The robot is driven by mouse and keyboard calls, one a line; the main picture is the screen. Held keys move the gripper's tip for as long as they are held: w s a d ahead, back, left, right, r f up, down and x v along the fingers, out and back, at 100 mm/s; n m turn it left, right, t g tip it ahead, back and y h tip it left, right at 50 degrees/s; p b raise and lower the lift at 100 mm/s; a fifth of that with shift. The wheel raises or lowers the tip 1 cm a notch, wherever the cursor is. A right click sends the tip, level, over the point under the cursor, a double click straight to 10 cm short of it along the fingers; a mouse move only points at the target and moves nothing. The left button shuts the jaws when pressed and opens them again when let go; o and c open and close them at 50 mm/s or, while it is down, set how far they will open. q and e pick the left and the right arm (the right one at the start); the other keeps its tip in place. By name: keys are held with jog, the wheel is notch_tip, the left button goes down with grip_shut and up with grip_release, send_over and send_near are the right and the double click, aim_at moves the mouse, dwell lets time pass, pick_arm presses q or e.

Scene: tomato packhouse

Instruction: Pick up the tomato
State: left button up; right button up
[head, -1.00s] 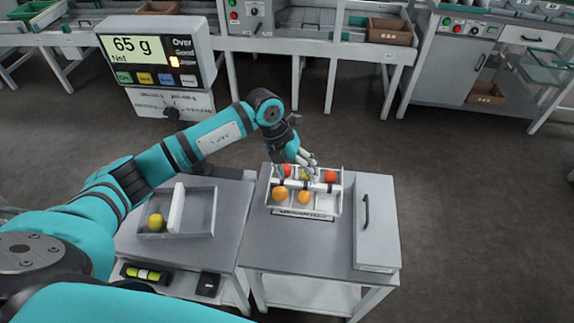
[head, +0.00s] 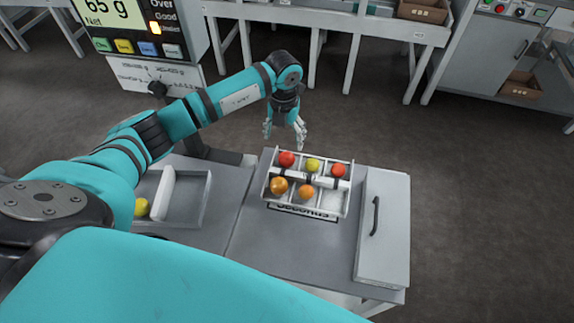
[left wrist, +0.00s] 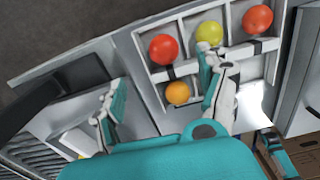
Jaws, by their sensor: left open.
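Several tomatoes sit in a white divided tray (head: 348,196). Its back row holds a red tomato (head: 287,159), a yellow-green tomato (head: 312,165) and another red tomato (head: 338,171). Its front row holds two orange tomatoes (head: 279,186) (head: 306,192); the front right compartment is empty. My left gripper (head: 284,132) is open and empty, pointing down just behind the tray's back left edge. In the left wrist view its fingers (left wrist: 160,70) are spread apart; one overlaps the tray and hides one front orange tomato.
A yellow tomato (head: 141,207) sits in a shallow grey tray (head: 190,212) to the left. A flat grey lid or box with a dark handle (head: 375,215) lies right of the divided tray. A scale display (head: 115,20) stands at the back left.

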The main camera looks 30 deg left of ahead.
aim_at(287, 154)
pick_arm(q)
notch_tip(287, 154, down, 5)
jog(key=shift+r+b, duration=0.1)
jog(key=shift+b, duration=1.15)
jog(key=shift+f+b, duration=0.3)
jog(key=shift+f, duration=0.05)
jog(key=f+b, duration=0.3)
jog(key=shift+w+d+f, duration=0.15)
jog(key=shift+d+f, duration=0.15)
jog(key=shift+f, duration=0.3)
jog(key=shift+r, duration=0.1)
pick_arm(e)
notch_tip(287, 154, down, 8)
jog(key=w, duration=0.2)
jog(key=shift+r, duration=0.25)
pick_arm(q)
jog(key=shift+c, duration=0.3)
pick_arm(e)
jog(key=shift+a, duration=0.1)
pick_arm(q)
jog(key=c, duration=0.9)
pick_arm(e)
jog(key=shift+w, duration=0.4)
